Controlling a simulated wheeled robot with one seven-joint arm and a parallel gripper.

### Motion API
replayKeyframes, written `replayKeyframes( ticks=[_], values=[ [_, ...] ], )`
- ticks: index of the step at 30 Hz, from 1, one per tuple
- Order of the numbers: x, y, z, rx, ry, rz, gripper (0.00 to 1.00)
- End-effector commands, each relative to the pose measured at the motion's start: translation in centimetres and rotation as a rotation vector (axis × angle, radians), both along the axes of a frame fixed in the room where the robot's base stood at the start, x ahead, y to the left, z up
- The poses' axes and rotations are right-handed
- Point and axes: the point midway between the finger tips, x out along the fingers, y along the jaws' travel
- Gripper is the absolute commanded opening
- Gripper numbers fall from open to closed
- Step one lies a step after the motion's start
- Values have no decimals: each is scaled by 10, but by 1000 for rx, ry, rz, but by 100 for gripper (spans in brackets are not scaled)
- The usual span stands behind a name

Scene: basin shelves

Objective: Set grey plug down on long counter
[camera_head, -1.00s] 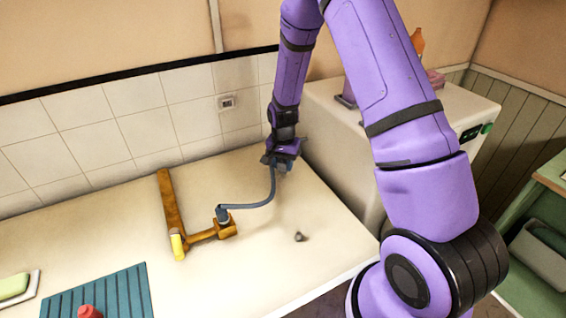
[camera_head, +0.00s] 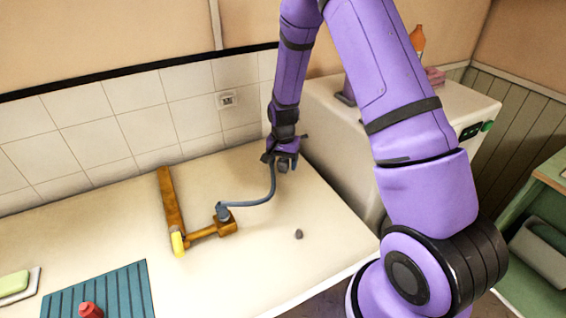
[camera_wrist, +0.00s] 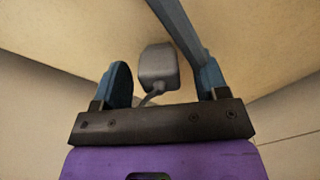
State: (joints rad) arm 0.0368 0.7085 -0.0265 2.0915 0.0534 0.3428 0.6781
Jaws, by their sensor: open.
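The grey plug (camera_wrist: 158,66) is a rounded grey block between my two spread blue fingers in the wrist view, with a gap to each finger. The plug appears to rest on the counter, but contact is hard to see.
A blue ribbed mat (camera_head: 115,290) with a red item (camera_head: 91,310) and a green sponge (camera_head: 13,283) are at left. A white appliance (camera_head: 350,135) stands close on the right. The tiled wall is behind.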

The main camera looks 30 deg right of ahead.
Motion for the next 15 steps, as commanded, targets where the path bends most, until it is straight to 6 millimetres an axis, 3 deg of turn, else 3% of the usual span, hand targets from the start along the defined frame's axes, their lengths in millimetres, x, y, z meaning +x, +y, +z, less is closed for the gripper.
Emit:
replayKeyframes(
  ticks=[15],
  values=[
    [1,0,83,0,-4,0,67]
  ],
)
